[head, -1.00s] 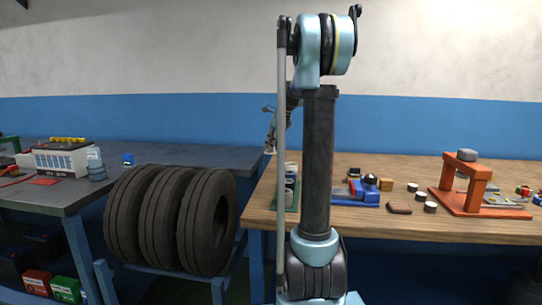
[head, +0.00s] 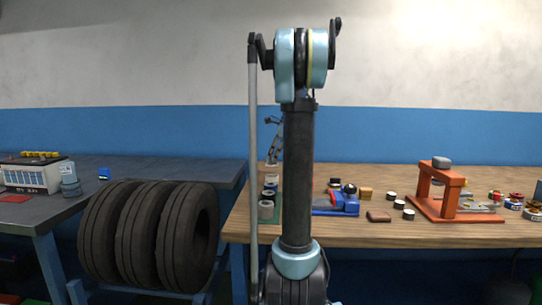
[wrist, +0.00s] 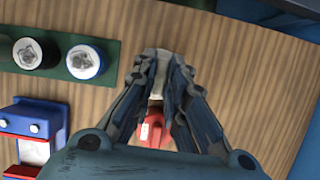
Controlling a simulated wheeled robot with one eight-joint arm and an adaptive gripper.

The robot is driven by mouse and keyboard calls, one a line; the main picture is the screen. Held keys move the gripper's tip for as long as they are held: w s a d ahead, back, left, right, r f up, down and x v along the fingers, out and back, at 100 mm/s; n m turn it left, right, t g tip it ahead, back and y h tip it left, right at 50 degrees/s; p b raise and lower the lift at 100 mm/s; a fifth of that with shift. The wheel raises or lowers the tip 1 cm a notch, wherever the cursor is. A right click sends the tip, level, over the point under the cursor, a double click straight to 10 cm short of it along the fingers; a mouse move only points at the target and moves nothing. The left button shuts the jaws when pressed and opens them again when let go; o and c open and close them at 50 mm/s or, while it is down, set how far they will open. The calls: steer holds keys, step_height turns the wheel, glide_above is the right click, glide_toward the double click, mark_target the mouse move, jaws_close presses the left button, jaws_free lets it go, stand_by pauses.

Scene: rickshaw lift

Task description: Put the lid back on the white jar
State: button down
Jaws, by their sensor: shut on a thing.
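My gripper (wrist: 158,62) is shut on a small pale thing (wrist: 158,78) over the wooden table; fingers hide much of it, and I cannot tell whether it is the lid. In the head view, my gripper (head: 272,160) is small, just beyond the jars. The wrist view shows two round containers on the mat (wrist: 58,40), left of my fingers: one dark-rimmed (wrist: 28,53), one blue-rimmed (wrist: 85,62). I cannot tell which is the white jar.
A blue vise (head: 345,204) stands right of the mat. A red thing (wrist: 152,130) shows between my fingers, lower in the wrist view. An orange press (head: 440,195) stands further right. Tyres (head: 135,235) stand left of the table. Bare wood (wrist: 235,60) lies right of my fingers.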

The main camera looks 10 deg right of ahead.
mark_target(273, 165)
steer(key=shift+f, duration=2.3)
steer(key=shift+f, duration=0.1)
stand_by(0.8)
steer(key=c, duration=1.5)
jaws_free()
steer(key=shift+c, duration=0.2)
steer(key=o, duration=0.5)
steer(key=shift+r, duration=3.5)
